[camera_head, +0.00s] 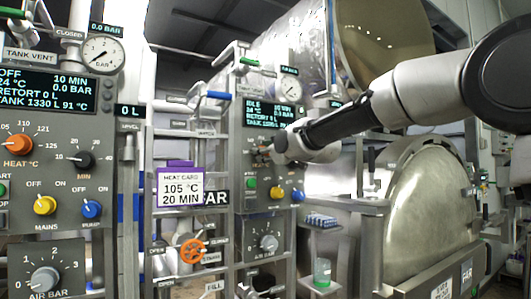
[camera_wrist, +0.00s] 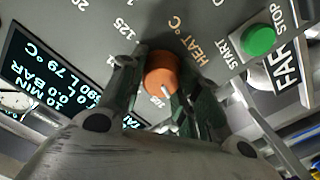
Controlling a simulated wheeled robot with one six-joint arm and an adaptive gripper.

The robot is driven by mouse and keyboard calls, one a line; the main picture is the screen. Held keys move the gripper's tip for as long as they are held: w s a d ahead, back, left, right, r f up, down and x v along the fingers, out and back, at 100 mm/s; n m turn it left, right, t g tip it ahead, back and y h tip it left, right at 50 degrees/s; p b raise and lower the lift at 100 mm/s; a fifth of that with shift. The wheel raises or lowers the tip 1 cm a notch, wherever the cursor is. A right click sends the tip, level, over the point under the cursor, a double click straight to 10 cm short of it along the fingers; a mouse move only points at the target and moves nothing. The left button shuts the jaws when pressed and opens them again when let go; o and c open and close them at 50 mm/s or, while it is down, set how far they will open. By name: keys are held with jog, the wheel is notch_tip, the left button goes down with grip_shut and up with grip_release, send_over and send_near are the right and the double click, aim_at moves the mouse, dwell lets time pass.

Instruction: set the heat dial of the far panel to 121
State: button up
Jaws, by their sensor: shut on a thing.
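The far panel (camera_head: 238,170) stands in the middle of the head view, with a lit display (camera_head: 272,116) that starts with IDLE. My gripper (camera_head: 264,151) reaches it from the right and covers its heat dial there. In the wrist view the orange heat dial (camera_wrist: 161,76) sits between the two fingers of my gripper (camera_wrist: 160,90), which are shut on its sides. The dial's white mark points down and slightly right in that picture. The number 125 shows beside the dial; other scale numbers are partly hidden by the fingers. I cannot tell the exact setting.
A heat card (camera_head: 181,188) reading 105 °C, 20 MIN hangs left of the far panel. The near panel (camera_head: 60,180) has its own orange heat dial (camera_head: 19,145). A green START button (camera_wrist: 260,40) is close to the gripper. A large domed retort door (camera_head: 432,205) stands right.

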jog(key=m, duration=0.7)
jog(key=shift+w+d, duration=0.1)
jog(key=m, duration=0.7)
jog(key=shift+d+f+m, duration=0.1)
jog(key=shift+m, duration=0.2)
jog(key=m, duration=0.4)
jog(key=shift+w+m, duration=0.1)
jog(key=shift+m, duration=0.2)
jog(key=m, duration=0.4)
jog(key=shift+f+m, duration=0.15)
jog(key=shift+m, duration=0.25)
jog(key=o, duration=1)
